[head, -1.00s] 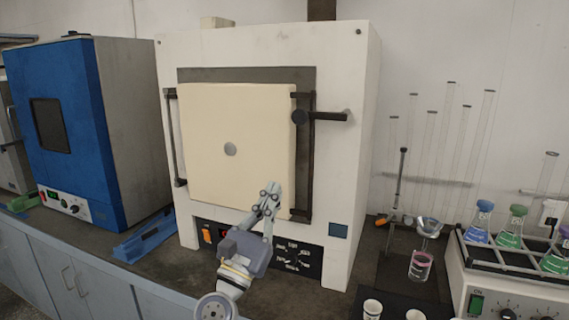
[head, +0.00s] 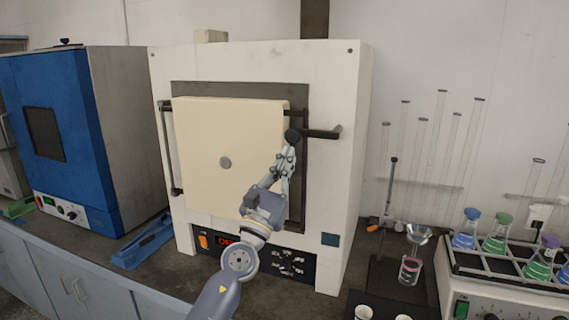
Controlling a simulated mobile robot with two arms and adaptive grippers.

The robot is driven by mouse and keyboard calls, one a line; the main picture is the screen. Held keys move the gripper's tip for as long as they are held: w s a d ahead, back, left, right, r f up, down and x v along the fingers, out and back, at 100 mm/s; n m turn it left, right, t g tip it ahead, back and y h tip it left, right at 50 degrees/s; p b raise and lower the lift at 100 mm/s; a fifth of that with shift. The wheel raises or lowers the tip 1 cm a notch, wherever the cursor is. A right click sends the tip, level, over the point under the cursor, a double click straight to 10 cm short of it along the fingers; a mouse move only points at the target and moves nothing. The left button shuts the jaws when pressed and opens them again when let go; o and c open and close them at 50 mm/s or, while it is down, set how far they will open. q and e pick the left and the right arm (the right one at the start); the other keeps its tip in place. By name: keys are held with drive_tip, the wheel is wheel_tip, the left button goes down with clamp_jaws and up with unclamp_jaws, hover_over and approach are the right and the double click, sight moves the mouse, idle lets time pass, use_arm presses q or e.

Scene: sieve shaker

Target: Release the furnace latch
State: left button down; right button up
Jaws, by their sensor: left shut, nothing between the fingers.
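The white furnace (head: 340,200) stands on the bench with its cream door (head: 205,140) in place at the front. A round hole or knob marks the door's middle. The dark latch (head: 320,133) sits at the door's upper right, with its handle pointing right from a round hub. My left gripper (head: 287,155) is in front of the door's right edge, just below the hub. Its fingers are shut and empty. I cannot tell whether the fingertips touch the hub. My right gripper is not in view.
A blue oven (head: 55,130) stands left of the furnace. A blue tool (head: 145,242) lies between them on the bench. On the right are a funnel over a beaker (head: 410,270), a rack of coloured flasks (head: 490,262) and several tall glass tubes.

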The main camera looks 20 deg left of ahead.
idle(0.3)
use_arm(q)
drive_tip(key=shift+r, duration=0.15)
drive_tip(key=shift+a+r+m+h, duration=0.2)
drive_tip(key=shift+m+h, duration=0.2)
drive_tip(key=shift+m, duration=0.3)
drive_tip(key=shift+a+r+m+g+h, duration=0.1)
drive_tip(key=shift+r+m+g+h, duration=0.2)
drive_tip(key=shift+m+h, duration=0.3)
drive_tip(key=r+m+g+h, duration=0.1)
drive_tip(key=m, duration=0.1)
drive_tip(key=a+r+m+h+p, duration=0.1)
drive_tip(key=m+h, duration=0.1)
drive_tip(key=shift+r+m+g, duration=0.2)
drive_tip(key=shift+m+g, duration=0.2)
wheel_tip(320, 180, up, 7)
drive_tip(key=m+g+h, duration=0.4)
drive_tip(key=m+g, duration=0.2)
drive_tip(key=m, duration=0.5)
hover_over(286, 137)
drive_tip(key=s+d+r+m+g+y+p, duration=0.1)
drive_tip(key=d+r+m+g+y+p, duration=0.2)
drive_tip(key=d+r+m+g+p, duration=0.1)
drive_tip(key=d+r+m+p, duration=0.1)
drive_tip(key=d+m+p, duration=0.1)
drive_tip(key=shift+m+y, duration=0.3)
drive_tip(key=shift+y, duration=0.1)
